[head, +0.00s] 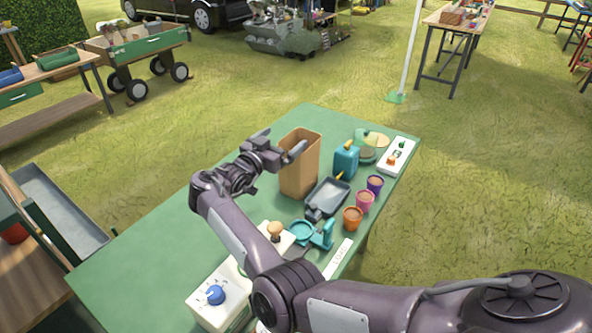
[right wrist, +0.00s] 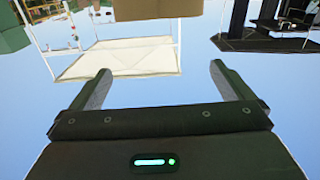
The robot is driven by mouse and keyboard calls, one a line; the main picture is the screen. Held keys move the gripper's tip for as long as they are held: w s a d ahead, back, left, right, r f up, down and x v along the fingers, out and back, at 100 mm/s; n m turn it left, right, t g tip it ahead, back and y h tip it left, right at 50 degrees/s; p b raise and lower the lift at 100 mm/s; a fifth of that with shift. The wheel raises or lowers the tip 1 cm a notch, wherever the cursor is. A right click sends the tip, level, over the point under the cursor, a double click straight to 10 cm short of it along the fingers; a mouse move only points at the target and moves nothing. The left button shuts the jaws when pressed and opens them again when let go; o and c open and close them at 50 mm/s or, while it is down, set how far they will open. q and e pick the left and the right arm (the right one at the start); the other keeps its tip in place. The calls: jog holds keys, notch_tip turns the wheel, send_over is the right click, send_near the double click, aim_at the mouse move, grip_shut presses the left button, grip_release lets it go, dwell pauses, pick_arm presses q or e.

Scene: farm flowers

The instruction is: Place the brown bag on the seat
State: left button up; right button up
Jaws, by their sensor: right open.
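The brown bag (head: 299,170), a tall open-topped paper bag, stands upright on the green table (head: 150,255) in the head view. My right gripper (head: 284,139) is open at the bag's upper left, near its rim. One finger overlaps the bag's top edge in the picture; I cannot tell whether it touches. In the right wrist view the spread jaws (right wrist: 162,80) are empty, and a brown surface, likely the bag (right wrist: 155,8), shows beyond them at the top. I cannot make out a seat. My left gripper is not in view.
Right of the bag are a teal can (head: 345,163), a dark tray (head: 330,195) and small pots, including an orange one (head: 352,219). A white box with a blue knob (head: 215,295) stands at the front. The table's left part is clear. A wagon (head: 140,45) stands on the grass.

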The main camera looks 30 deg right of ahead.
aim_at(299, 164)
notch_tip(299, 164, down, 8)
jog(key=b, duration=0.8)
jog(key=x, duration=0.8)
jog(key=shift+r, duration=0.15)
jog(key=shift+w+a, duration=0.1)
jog(key=shift+a, duration=0.05)
jog(key=c, duration=1.1)
jog(key=shift+r, duration=0.15)
